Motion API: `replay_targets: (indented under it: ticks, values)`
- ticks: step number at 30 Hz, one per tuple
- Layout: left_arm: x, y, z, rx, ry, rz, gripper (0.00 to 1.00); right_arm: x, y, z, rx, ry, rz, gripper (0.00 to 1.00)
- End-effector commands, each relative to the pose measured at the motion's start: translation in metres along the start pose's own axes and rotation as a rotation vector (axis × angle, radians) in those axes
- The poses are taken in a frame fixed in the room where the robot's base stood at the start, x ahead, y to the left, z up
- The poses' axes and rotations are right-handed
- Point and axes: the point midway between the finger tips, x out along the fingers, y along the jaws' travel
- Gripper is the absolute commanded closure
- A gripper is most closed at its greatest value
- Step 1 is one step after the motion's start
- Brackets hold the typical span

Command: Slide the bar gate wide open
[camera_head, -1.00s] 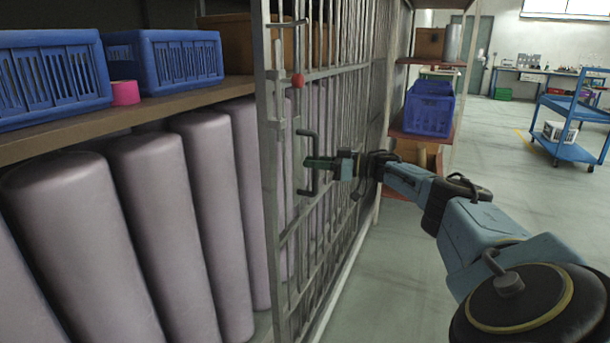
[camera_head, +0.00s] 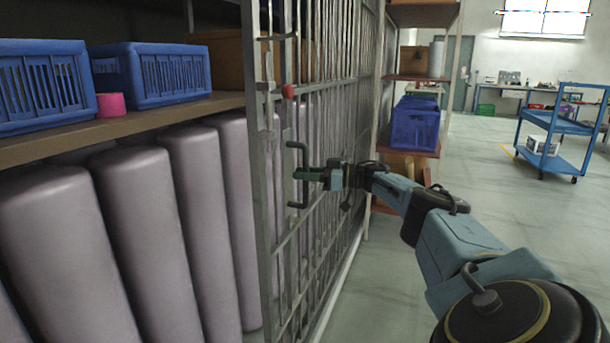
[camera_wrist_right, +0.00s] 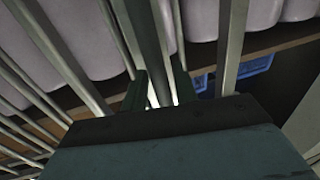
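The bar gate (camera_head: 262,215) is a tall grey metal lattice in front of the left shelving. Its near edge shows, and the stacked rolls stand beyond it. A dark C-shaped handle (camera_head: 303,150) stands out from the gate face. A latch with a red knob (camera_head: 288,91) sits above it. My right gripper (camera_head: 306,174) reaches the handle from the right, its green fingers crossing the upright grip. In the right wrist view, the two fingers (camera_wrist_right: 160,92) lie close on either side of a dark bar and look shut on it. My left gripper is not in view.
Blue crates (camera_head: 165,72) and a pink roll (camera_head: 111,104) sit on the left shelf (camera_head: 130,125) above large mauve rolls (camera_head: 120,235). Another shelf with a blue bin (camera_head: 415,125) stands beyond the gate. The floor to the right (camera_head: 480,200) is clear up to a blue cart (camera_head: 555,125).

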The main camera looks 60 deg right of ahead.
Motion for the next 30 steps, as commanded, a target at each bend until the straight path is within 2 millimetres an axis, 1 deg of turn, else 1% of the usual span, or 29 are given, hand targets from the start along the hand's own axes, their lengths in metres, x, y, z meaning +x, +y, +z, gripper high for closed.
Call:
replay_targets:
  ticks: [10, 14, 15, 17, 21, 30]
  values:
    - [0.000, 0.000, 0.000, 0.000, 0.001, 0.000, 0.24, -0.002, 0.000, 0.002, -0.001, -0.005, -0.001, 0.65]
    - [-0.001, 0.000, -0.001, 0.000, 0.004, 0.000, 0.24, -0.010, 0.000, 0.002, 0.000, -0.007, 0.001, 0.65]
    - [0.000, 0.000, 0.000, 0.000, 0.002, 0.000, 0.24, -0.015, 0.000, 0.002, 0.000, -0.008, 0.001, 0.65]
    - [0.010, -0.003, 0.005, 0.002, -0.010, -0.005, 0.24, -0.024, 0.000, 0.002, 0.000, -0.010, 0.001, 0.65]
    - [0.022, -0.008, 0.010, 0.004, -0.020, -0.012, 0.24, -0.051, 0.000, 0.002, 0.000, -0.012, 0.001, 0.65]
    - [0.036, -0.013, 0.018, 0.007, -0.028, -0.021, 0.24, -0.110, 0.000, 0.001, 0.000, -0.007, 0.001, 0.65]
